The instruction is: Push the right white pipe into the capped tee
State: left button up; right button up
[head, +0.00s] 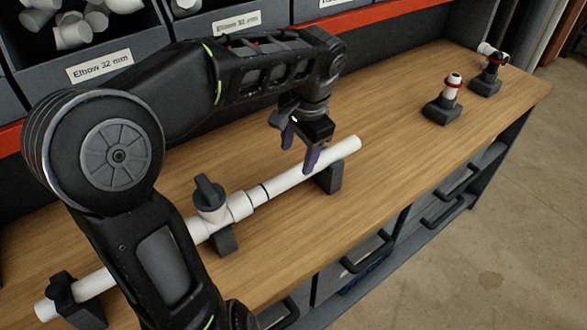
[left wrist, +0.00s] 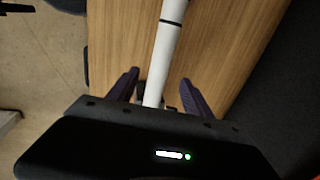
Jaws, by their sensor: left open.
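The right white pipe (head: 285,182) lies level along the bench, with a dark ring around it near its tee end. A short stretch of white shows between the tee and the ring. My left gripper (head: 300,150) is open over the pipe's right part. In the left wrist view the pipe (left wrist: 168,50) runs between the spread purple fingers (left wrist: 159,80), with space on both sides. My right gripper is not in view.
Dark supports (head: 328,179) hold the pipe line, and a left white pipe (head: 95,285) is partly behind my arm. Two small fittings on dark stands (head: 443,112) (head: 486,82) are at the bench's far right. Grey bins (head: 95,70) line the back. Bench right of the pipe is clear.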

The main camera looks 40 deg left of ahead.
aim_at(294, 172)
pick_arm(q)
jog(key=shift+w+a+f+p, duration=0.1)
jog(key=shift+a+f, duration=0.15)
jog(key=shift+f, duration=1.05)
jog(key=shift+w+a+f+p, duration=0.1)
jog(key=shift+a+f, duration=0.2)
jog(key=shift+f, duration=1)
jog(key=shift+w+a+f+p, duration=0.1)
jog(key=shift+a+f, duration=0.15)
jog(key=shift+f, duration=1.05)
jog(key=shift+c, duration=0.4)
grip_shut()
